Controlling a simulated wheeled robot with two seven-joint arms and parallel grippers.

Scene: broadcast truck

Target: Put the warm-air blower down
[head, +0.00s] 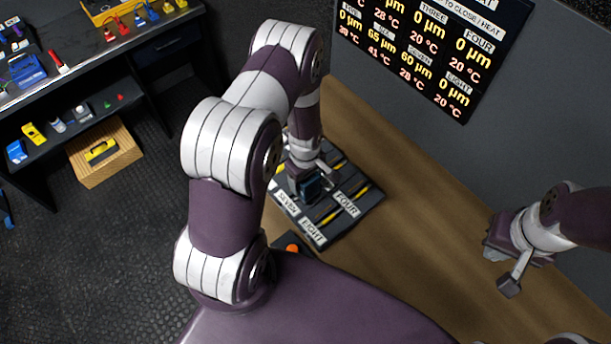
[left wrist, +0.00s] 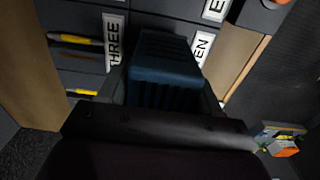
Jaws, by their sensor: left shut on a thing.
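The warm-air blower is a dark blue block in the head view (head: 309,187), and its ribbed body fills the middle of the left wrist view (left wrist: 166,62). My left gripper (head: 304,178) is shut on it, low over the dark labelled board (head: 362,210). In the wrist view the blower lies between the labels THREE and one ending in EN. The arm hides part of the board, and I cannot tell whether the blower touches it. My right gripper (head: 498,248) is apart, over the bench at the right; its fingertips are unclear.
Yellow-ended rods (head: 328,216) lie in the board's slots. A small orange item (head: 292,248) is near its front corner. The wooden bench (head: 420,215) is clear to the right. A readout screen (head: 435,50) is on the wall behind. A shelf (head: 140,72) with tools stands at left.

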